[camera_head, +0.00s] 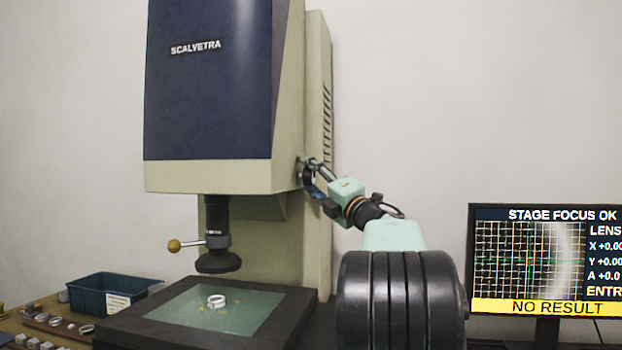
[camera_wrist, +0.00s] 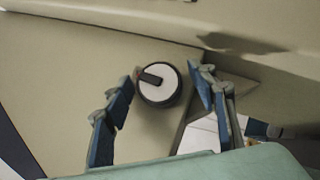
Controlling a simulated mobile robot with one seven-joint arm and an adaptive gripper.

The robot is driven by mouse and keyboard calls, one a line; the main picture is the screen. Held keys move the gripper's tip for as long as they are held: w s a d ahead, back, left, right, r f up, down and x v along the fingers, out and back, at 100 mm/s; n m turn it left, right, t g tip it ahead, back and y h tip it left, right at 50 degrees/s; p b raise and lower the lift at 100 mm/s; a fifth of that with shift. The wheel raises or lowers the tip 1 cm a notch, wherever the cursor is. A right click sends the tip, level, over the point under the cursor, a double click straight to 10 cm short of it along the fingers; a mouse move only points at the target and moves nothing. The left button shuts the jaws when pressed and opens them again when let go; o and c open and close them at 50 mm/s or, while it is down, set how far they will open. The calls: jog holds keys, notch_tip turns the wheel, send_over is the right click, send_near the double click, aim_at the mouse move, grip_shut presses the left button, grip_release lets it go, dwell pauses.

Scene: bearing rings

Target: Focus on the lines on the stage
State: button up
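The stage (camera_head: 180,305) is a green glass plate in a dark frame under the machine's lens (camera_head: 217,262), with a pale ring and small yellowish marks on it. The monitor (camera_head: 545,262) reads "STAGE FOCUS OK" above a picture of grid lines with a pale curved band, and "NO RESULT" in a yellow bar below. A round knob (camera_wrist: 154,90) with a white face and dark pointer sits on the machine's side. My gripper (camera_wrist: 161,76) is open, its blue fingers on either side of the knob with small gaps. In the head view my gripper (camera_head: 309,176) is by the machine's right side.
The measuring machine (camera_head: 210,90) stands in the middle. A brass-ball lever (camera_head: 174,246) sticks out left of the lens. A blue bin (camera_head: 110,293) and several small rings and blocks lie on a bench at left. The wall right of the machine is clear.

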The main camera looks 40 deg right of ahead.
jog(key=v, duration=1.2)
